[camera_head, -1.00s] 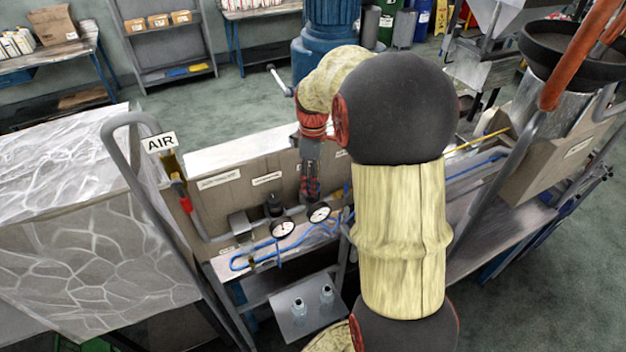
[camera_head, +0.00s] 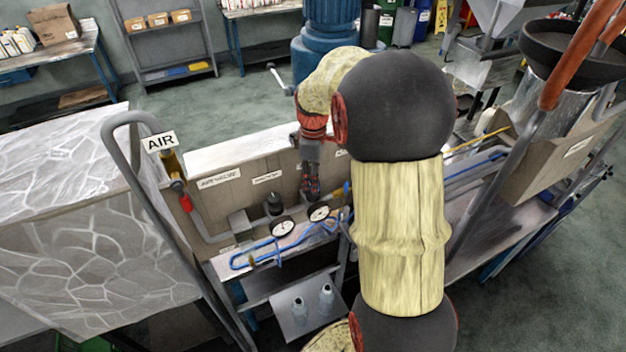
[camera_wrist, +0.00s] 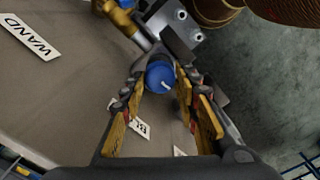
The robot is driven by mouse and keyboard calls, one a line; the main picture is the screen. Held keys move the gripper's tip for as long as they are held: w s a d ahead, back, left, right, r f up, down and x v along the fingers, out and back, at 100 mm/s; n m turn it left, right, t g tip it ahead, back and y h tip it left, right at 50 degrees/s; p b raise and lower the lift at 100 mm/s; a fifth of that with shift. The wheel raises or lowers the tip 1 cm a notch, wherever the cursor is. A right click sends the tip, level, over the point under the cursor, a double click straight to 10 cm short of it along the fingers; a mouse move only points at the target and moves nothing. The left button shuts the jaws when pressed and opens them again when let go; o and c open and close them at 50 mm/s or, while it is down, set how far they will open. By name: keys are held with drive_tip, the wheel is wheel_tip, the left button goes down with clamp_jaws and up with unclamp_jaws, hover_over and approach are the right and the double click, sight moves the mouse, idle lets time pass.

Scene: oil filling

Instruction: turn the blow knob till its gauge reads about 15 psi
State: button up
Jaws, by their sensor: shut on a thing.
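The blue knob (camera_wrist: 160,76) with a white mark sits between the fingertips of my gripper (camera_wrist: 163,84) in the wrist view, and the fingers are closed on its sides. A label starting "BL" (camera_wrist: 139,127) is partly hidden by the left finger. In the head view my gripper (camera_head: 312,192) points down at the panel, just above the right gauge (camera_head: 319,213), and hides the knob. The left gauge (camera_head: 283,227) stands beside a black knob (camera_head: 273,204). Both dials are white; their needle readings are too small to tell.
A "WAND" label (camera_wrist: 31,37) is on the panel. Blue hoses (camera_head: 262,252) run below the gauges. Two small bottles (camera_head: 326,294) stand on a lower shelf. A grey pipe frame with an AIR sign (camera_head: 160,141) rises at the left.

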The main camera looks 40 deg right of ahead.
drive_tip(key=shift+c, duration=1)
drive_tip(key=shift+m, duration=0.3)
drive_tip(key=m, duration=0.3)
drive_tip(key=shift+m, duration=0.3)
drive_tip(key=m+b, duration=0.1)
drive_tip(key=m, duration=0.4)
drive_tip(key=shift+m, duration=0.3)
drive_tip(key=m, duration=0.4)
drive_tip(key=shift+m, duration=2.5)
drive_tip(key=o, duration=1.2)
drive_tip(key=shift+c, duration=0.2)
